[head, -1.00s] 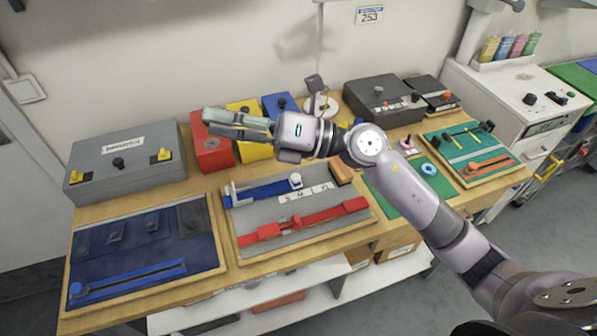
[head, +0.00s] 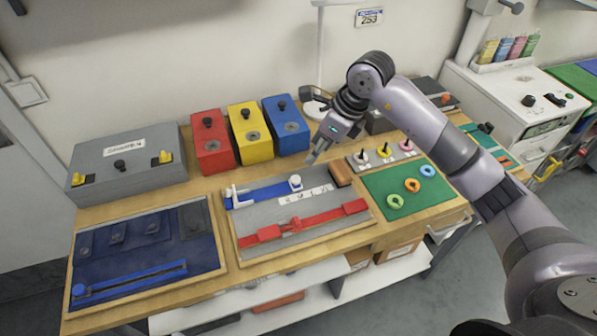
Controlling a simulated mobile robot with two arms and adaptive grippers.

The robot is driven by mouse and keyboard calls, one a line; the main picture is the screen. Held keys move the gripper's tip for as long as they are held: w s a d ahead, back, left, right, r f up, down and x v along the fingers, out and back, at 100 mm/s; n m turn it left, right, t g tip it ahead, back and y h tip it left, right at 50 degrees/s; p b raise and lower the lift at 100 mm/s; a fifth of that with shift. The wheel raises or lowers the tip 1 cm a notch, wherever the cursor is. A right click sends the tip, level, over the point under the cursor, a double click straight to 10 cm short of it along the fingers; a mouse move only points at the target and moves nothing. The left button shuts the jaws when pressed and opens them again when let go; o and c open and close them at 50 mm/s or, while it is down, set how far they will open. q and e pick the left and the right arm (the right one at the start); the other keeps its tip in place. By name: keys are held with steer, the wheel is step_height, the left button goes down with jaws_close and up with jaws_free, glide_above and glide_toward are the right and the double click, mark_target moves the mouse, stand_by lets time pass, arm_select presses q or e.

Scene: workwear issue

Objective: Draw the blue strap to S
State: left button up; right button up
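The blue strap (head: 265,193) lies along the back of a grey board (head: 258,219) in the middle of the table. A white round knob (head: 295,181) sits toward its right part, and a white bracket (head: 237,197) stands at its left end. A white strip of size marks (head: 305,195) lies in front of it; the letters are too small to read surely. My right gripper (head: 311,160) hangs above and behind the knob, pointing down, apart from the strap. It appears empty; its finger gap is unclear. My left gripper is out of view.
A red strap (head: 325,215) lies at the board's front, and a brown block (head: 340,174) at its back right. Red (head: 210,150), yellow (head: 250,135) and blue (head: 287,130) boxes stand behind. A green mat (head: 380,188) with rings lies to the right, a blue panel (head: 150,255) left.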

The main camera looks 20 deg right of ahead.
mark_target(296, 178)
steer(key=p+x, duration=0.2)
steer(key=x, duration=1)
steer(key=shift+w+a+f, duration=0.1)
steer(key=shift+a+f, duration=0.05)
steer(key=shift+f, duration=0.15)
steer(key=shift+c, duration=0.5)
jaws_close()
